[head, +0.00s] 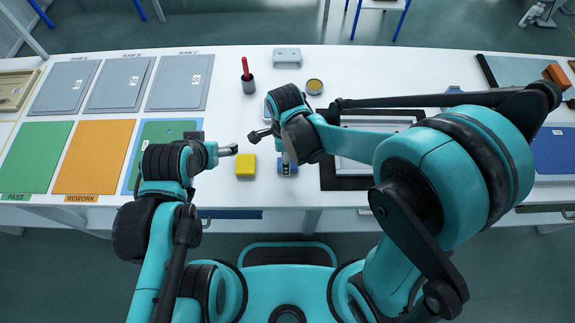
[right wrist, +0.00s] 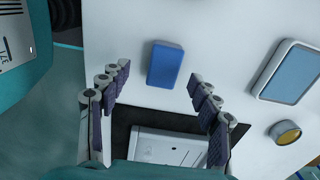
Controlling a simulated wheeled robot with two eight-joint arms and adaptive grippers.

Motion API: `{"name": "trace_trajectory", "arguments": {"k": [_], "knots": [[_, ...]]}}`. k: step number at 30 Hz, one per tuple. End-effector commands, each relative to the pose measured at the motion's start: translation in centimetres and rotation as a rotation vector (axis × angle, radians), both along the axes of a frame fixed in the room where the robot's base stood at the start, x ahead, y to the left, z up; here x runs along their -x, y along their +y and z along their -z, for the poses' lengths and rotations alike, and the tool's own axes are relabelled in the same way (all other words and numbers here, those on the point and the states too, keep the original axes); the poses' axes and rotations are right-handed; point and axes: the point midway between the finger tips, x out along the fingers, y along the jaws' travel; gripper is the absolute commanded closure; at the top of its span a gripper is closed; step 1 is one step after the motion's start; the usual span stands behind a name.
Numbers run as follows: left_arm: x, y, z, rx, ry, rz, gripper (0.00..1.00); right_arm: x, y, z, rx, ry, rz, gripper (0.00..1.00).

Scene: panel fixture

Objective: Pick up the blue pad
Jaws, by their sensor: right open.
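The blue pad (head: 287,170) lies on the white table near its front edge, partly hidden by my right gripper in the head view. In the right wrist view the blue pad (right wrist: 165,65) shows whole, a small rounded block. My right gripper (right wrist: 163,88) is open and empty, pointing at the pad. The pad lies between the lines of its two fingers, just past the tips, and I see no contact. In the head view my right gripper (head: 288,158) points down over the pad. My left gripper (head: 230,150) is to the left, pointing right; its fingers are too small to judge.
A yellow block (head: 245,165) sits just left of the blue pad. A dark frame (head: 345,176) lies to the right. Behind are a round tin (head: 314,86) and a red-handled tool in a dark cup (head: 248,84). Green (head: 35,157) and orange (head: 94,157) mats lie left.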

Motion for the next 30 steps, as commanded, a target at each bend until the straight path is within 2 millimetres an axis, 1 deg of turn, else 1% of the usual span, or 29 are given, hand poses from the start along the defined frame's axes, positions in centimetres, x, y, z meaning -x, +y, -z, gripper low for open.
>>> {"name": "trace_trajectory", "arguments": {"k": [7, 10, 12, 17, 18, 20, 21, 23, 24, 26, 27, 30], "knots": [[0.0, 0.0, 2.2, 0.000, 0.000, 0.000, 0.25, -0.8, -0.5, 3.5, 0.000, -0.001, 0.001, 0.37], [0.0, 0.0, 2.7, 0.000, 0.000, 0.000, 0.25, -0.7, -0.5, 4.8, 0.000, -0.001, 0.000, 0.37], [0.0, 0.0, 2.8, 0.000, 0.000, 0.000, 0.25, -0.7, -0.5, 5.1, 0.000, -0.001, -0.001, 0.37], [0.0, 0.0, 2.6, 0.000, 0.000, 0.000, 0.25, -0.7, -0.5, 4.9, 0.000, -0.001, -0.001, 0.37], [0.0, 0.0, 2.6, 0.000, 0.000, 0.000, 0.25, -0.7, -0.5, 4.9, 0.000, -0.001, -0.001, 0.42], [0.0, 0.0, 2.6, 0.000, 0.000, 0.000, 0.25, -0.7, -0.5, 4.9, 0.000, -0.001, -0.001, 0.58], [0.0, 0.0, 2.6, 0.000, 0.000, 0.000, 0.25, -0.7, -0.5, 4.9, 0.000, -0.001, -0.001, 0.69], [0.0, 0.0, 2.6, 0.000, 0.000, 0.000, 0.25, -0.7, -0.5, 4.9, 0.000, -0.001, -0.001, 0.85], [0.0, 0.0, 2.6, 0.000, 0.000, 0.000, 0.25, -0.7, -0.5, 4.9, 0.000, -0.001, -0.001, 0.86], [0.0, 0.0, 2.6, 0.000, 0.000, 0.000, 0.25, -0.7, -0.5, 4.9, 0.000, -0.001, -0.001, 0.86], [0.0, 0.0, 2.6, 0.000, 0.000, 0.000, 0.25, -0.7, -0.5, 4.9, -0.001, -0.001, -0.001, 0.91], [0.0, 0.0, 2.6, 0.000, 0.000, 0.000, 0.25, -0.7, -0.5, 4.9, -0.001, -0.001, -0.001, 0.91]]}}
